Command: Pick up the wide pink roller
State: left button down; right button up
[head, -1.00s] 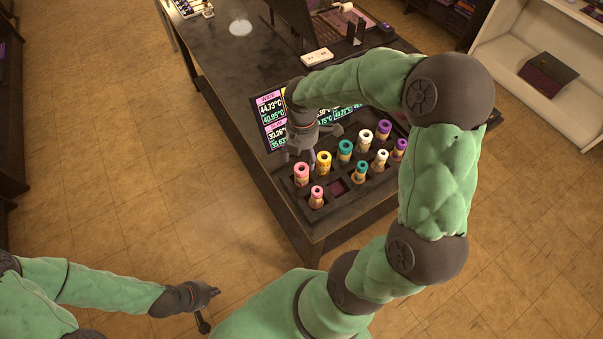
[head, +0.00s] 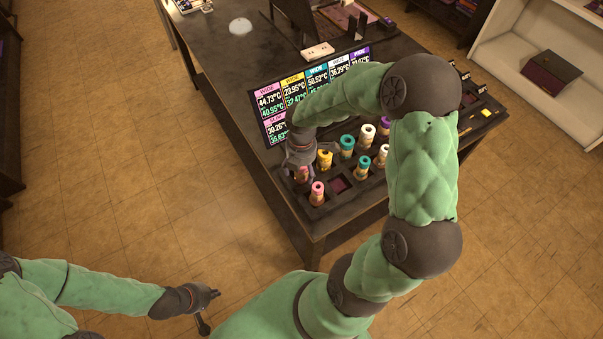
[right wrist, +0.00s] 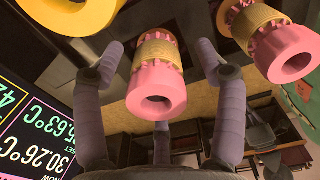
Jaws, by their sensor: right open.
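The wide pink roller (head: 302,175) stands at the left end of the back row of the dark rack. In the head view it is partly hidden by my right gripper (head: 299,164). In the right wrist view the wide pink roller (right wrist: 157,90), with a yellowish band, lies between the spread fingers of my right gripper (right wrist: 160,105), which is open with visible gaps on both sides. A slimmer pink roller (head: 317,192) stands in front; it also shows at the right of the wrist view (right wrist: 288,52). My left gripper (head: 210,310) is empty over the floor, its fingers apart.
A yellow roller (head: 325,158) stands close beside on the right, then teal (head: 347,145) and white (head: 367,134) ones. A display panel (head: 310,95) with temperatures lies behind the rack. The tiled floor left of the dark table (head: 228,60) is clear.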

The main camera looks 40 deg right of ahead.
jog(key=shift+r, duration=0.1)
jog(key=c, duration=1.4)
